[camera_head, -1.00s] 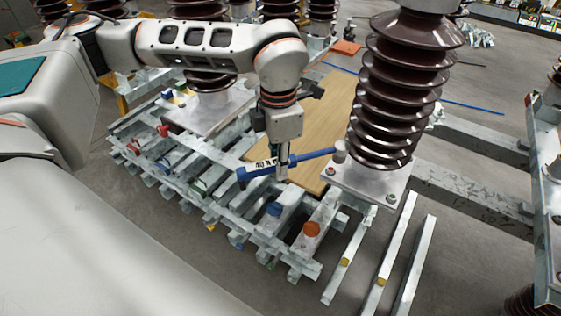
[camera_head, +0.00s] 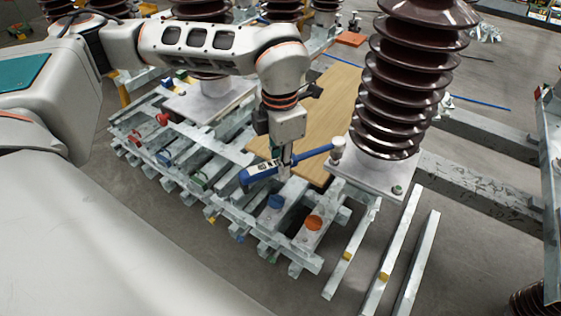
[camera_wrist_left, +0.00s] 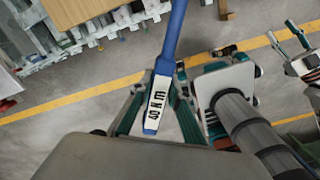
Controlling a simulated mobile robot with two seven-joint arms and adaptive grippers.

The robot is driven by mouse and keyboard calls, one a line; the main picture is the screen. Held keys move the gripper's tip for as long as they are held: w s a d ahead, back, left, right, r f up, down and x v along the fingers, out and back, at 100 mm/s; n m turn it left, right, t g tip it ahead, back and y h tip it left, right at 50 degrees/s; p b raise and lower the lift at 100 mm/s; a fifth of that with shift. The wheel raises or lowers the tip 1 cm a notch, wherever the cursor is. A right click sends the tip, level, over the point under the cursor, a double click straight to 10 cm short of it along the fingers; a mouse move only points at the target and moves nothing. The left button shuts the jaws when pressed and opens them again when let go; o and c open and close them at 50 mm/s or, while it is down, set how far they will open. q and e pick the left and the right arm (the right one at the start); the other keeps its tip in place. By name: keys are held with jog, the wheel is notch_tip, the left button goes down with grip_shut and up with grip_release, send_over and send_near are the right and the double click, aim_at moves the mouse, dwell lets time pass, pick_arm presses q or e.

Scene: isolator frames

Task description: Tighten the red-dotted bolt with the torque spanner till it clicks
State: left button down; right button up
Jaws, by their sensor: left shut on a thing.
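The torque spanner (camera_head: 262,173) is blue with a white label. My left gripper (camera_head: 285,168) is shut on it near the labelled end, and it also shows between the teal fingers in the left wrist view (camera_wrist_left: 171,48). The spanner's shaft points right to its grey head (camera_head: 338,148), which stands at the left corner of the insulator's base plate (camera_head: 365,182). The red-dotted bolt at that corner is hidden behind the head now. I cannot tell whether the head is seated on it.
A tall brown ribbed insulator (camera_head: 400,85) rises just right of the spanner head. A green-marked bolt (camera_head: 397,190) sits on the plate's front corner. A rack of metal bars (camera_head: 200,175) lies below the arm, with a wooden board (camera_head: 335,100) behind.

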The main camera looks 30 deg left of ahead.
pick_arm(q)
jog(key=shift+r, duration=0.1)
pick_arm(e)
jog(key=shift+w+r, duration=0.25)
jog(key=shift+r, duration=0.25)
jog(key=shift+s+f, duration=0.15)
jog(key=shift+f, duration=0.1)
pick_arm(q)
jog(key=shift+f+b, duration=0.35)
jog(key=shift+f, duration=0.5)
pick_arm(e)
jog(key=shift+s+f, duration=0.1)
jog(key=shift+f, duration=0.3)
pick_arm(q)
jog(key=shift+f, duration=0.3)
pick_arm(e)
jog(key=shift+s+f, duration=0.15)
jog(key=shift+f, duration=0.2)
